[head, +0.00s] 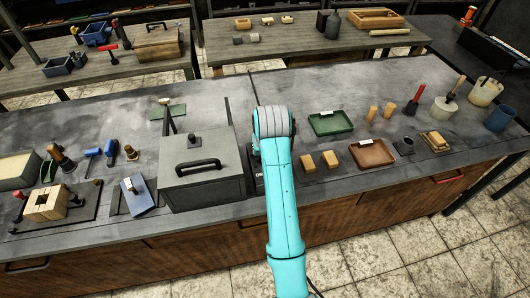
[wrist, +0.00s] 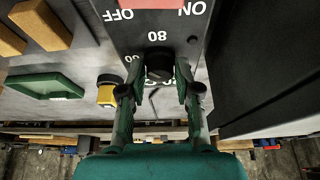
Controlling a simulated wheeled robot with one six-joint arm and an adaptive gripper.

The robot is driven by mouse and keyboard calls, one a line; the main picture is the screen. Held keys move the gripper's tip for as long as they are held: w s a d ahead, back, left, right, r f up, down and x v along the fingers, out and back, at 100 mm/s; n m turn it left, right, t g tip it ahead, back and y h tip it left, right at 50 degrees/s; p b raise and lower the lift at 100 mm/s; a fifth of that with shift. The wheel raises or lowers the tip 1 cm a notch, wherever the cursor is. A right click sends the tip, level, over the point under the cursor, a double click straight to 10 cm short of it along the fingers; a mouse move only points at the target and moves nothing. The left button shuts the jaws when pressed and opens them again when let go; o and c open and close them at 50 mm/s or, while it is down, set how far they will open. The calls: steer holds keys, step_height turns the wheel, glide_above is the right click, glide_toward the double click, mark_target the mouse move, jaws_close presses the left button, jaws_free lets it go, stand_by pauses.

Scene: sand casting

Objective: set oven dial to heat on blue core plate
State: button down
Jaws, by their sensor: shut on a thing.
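In the wrist view, my gripper (wrist: 158,88) is shut on the black round oven dial (wrist: 158,65), one finger on each side. The dial sits on a dark grey control panel (wrist: 130,35) with white markings "80", "ON" and "OFF". The dial's pointer is hidden, so I cannot tell its setting. In the head view, the grey oven (head: 200,185) with a black front handle stands on the bench, and my arm hides most of the panel at its right. The blue core plate (head: 138,195) lies on the bench left of the oven.
A red switch (wrist: 156,3) sits on the panel beyond the dial. Right of my arm are a green tray (head: 330,123), a brown tray (head: 372,153) and tan blocks (head: 307,163). Left of the oven are blue hammers (head: 110,152) and a wooden core box (head: 46,205).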

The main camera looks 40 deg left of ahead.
steer(key=shift+m+h, duration=0.4)
steer(key=shift+m, duration=0.7)
steer(key=shift+f, duration=0.1)
steer(key=c, duration=0.8)
jaws_free()
steer(key=v, duration=0.7)
steer(key=shift+s+r, duration=0.2)
steer(key=shift+s, duration=0.05)
steer(key=shift+c, duration=0.2)
